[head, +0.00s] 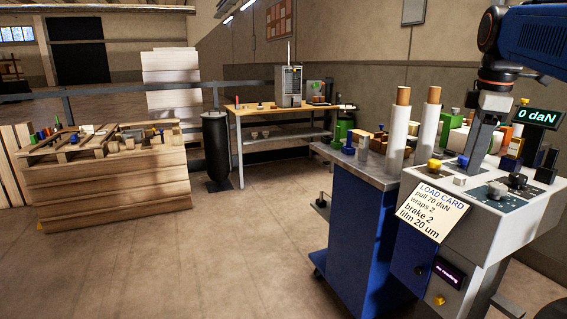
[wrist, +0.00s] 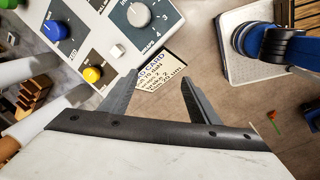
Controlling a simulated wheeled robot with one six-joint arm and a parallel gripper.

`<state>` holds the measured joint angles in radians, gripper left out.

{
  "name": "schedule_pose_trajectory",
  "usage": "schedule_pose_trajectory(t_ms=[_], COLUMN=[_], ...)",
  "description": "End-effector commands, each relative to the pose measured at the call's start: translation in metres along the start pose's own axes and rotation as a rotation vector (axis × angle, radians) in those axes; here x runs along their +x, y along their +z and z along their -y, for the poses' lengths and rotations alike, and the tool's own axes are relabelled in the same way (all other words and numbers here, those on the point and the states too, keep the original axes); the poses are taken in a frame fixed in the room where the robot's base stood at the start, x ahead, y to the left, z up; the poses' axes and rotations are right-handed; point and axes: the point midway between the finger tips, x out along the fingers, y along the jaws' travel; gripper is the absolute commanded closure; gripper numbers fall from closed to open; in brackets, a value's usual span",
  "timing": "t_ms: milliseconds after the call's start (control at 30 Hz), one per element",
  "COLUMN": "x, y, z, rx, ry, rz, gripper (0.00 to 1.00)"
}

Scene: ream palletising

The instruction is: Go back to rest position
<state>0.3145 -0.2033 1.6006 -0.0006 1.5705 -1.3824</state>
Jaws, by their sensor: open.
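My gripper (head: 470,160) hangs pointing down over the grey control console (head: 523,205) at the right of the head view. In the wrist view my gripper (wrist: 160,76) has its two fingers apart, with nothing held between them. Beyond the fingers lies the load card (wrist: 160,76), partly covered by them. In the head view the load card (head: 436,210) reads pull 70 daN, wraps 2, brake 2, film 20 um. The wrist view also shows a large grey dial (wrist: 139,14) and a yellow knob (wrist: 92,74) on the console.
A display (head: 537,117) beside my arm reads 0 daN. Two white film rolls (head: 400,130) stand upright left of the console, on a blue cabinet (head: 360,235). A wooden crate stack (head: 110,190) and a workbench (head: 240,120) stand farther left.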

Motion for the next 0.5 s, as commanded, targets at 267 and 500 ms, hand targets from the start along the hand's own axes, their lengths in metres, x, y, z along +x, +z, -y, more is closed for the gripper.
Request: schedule_pose_trajectory(t_ms=[267,500], x=[0.059,0.123], y=[-0.021,-0.026], z=[0.093,0.172], rx=[0.324,0.61], ry=[0.06,0.092], rz=[-0.049,-0.116], gripper=[0.44,0.44])
